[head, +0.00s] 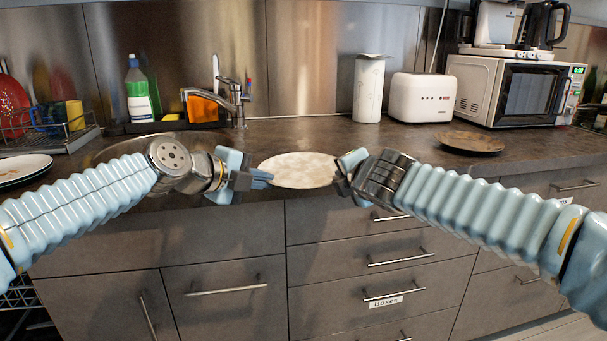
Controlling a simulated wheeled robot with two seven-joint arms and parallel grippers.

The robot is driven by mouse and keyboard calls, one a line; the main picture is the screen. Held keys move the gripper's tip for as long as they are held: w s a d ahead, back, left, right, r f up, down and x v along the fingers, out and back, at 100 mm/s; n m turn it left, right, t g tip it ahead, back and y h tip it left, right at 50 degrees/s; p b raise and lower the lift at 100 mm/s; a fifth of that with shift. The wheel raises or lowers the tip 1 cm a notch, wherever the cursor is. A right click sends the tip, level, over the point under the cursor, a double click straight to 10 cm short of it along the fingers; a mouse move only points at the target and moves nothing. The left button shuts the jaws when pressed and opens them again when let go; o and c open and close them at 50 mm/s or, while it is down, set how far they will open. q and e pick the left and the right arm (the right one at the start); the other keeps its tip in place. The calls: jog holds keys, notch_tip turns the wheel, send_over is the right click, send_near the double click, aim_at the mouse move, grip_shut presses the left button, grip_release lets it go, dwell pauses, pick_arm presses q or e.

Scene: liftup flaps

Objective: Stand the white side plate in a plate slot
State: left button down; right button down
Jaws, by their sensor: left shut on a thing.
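A pale, white-looking round plate (299,171) is level between my two grippers, at the counter's front edge. My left gripper (262,178) is shut on its left rim. My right gripper (345,174) is at the plate's right rim. Its fingers are partly hidden by its own wrist, so I cannot tell if it is open or touches the plate. A wire dish rack (82,132) stands at the far left with a red plate (12,104) in it. Its separate slots are too small to make out.
Another white plate (22,167) lies on the counter at the left edge. A brown plate (470,142) lies at the right. A green-and-white bottle (138,92), tap (234,99), paper roll (368,90), toaster (421,98) and microwave (514,91) line the back. The mid-counter is clear.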

notch_tip(320, 180, up, 5)
jog(key=p, duration=0.4)
jog(key=shift+p, duration=0.35)
jog(key=shift+f, duration=0.1)
jog(key=shift+a, duration=0.15)
